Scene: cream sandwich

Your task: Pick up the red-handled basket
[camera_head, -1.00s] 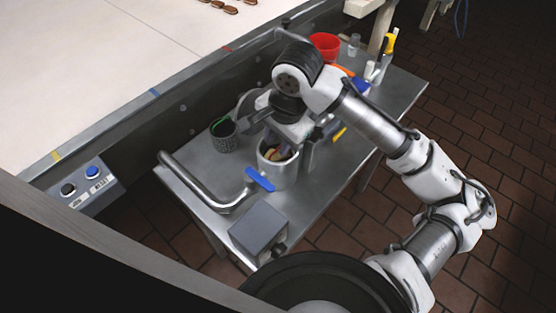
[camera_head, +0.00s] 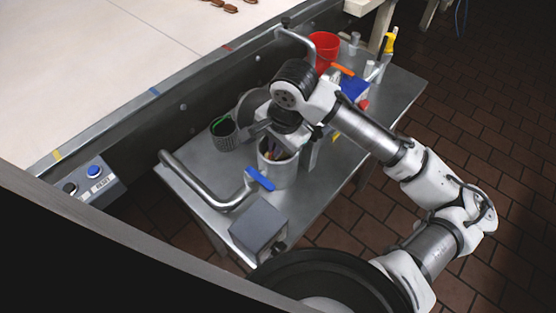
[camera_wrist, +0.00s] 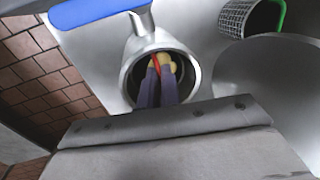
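A narrow red strip (camera_wrist: 156,64) shows inside a round metal container, between my fingertips; it may be the red handle, but the basket itself is not clearly visible. The metal container (camera_head: 278,174) stands on the steel table under my wrist; its rim (camera_wrist: 126,80) shows in the wrist view. My gripper (camera_wrist: 162,66) points down into its mouth, with purple fingers and yellowish tips close together around the strip. Whether they are clamped on it is unclear. A dark mesh basket with a green edge (camera_head: 224,139) stands left of the container, apart from my gripper.
A grey box (camera_head: 258,228) sits at the table's near corner. A red bucket (camera_head: 325,47) and an orange-handled tool (camera_head: 342,70) are at the back. A conveyor (camera_head: 110,60) borders the table.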

